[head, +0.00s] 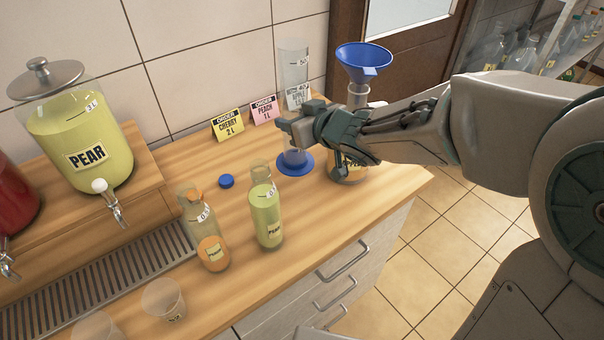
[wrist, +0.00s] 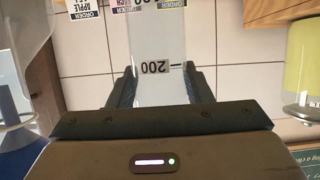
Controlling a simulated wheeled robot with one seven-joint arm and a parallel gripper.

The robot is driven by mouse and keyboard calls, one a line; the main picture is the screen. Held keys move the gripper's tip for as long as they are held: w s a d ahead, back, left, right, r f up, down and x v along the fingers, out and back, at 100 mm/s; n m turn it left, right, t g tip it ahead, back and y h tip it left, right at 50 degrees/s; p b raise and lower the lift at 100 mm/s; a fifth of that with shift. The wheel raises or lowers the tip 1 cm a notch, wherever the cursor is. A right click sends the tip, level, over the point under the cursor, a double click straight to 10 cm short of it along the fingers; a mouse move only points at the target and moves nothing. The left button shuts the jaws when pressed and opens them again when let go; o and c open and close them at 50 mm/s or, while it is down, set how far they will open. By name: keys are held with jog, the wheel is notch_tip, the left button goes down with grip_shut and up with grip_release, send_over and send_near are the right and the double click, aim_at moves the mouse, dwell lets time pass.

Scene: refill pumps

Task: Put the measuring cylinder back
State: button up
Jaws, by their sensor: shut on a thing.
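The measuring cylinder (head: 293,62) is tall and clear, with a round blue base (head: 295,164). It stands upright near the counter's back right. My gripper (head: 297,130) is shut on its middle from the right. In the wrist view the clear tube (wrist: 151,45) with its "200" mark sits between the two fingers (wrist: 160,88). The tube looks empty. The base is at or very near the counter top; I cannot tell whether it touches. My gripper hides part of the lower tube.
A blue funnel (head: 363,58) sits on a bottle (head: 348,168) partly behind my gripper. Order cards (head: 228,124) stand along the wall. A pear dispenser (head: 80,140) is far left.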

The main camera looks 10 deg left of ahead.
aim_at(302, 156)
notch_tip(302, 156, down, 10)
jog(key=shift+s+r+b, duration=0.1)
jog(key=shift+r+b, duration=0.1)
jog(key=shift+b, duration=0.85)
jog(key=shift+f, duration=0.1)
jog(key=o, duration=1.3)
jog(key=shift+d, duration=0.15)
jog(key=shift+b+v, duration=0.75)
jog(key=shift+v, duration=5.2)
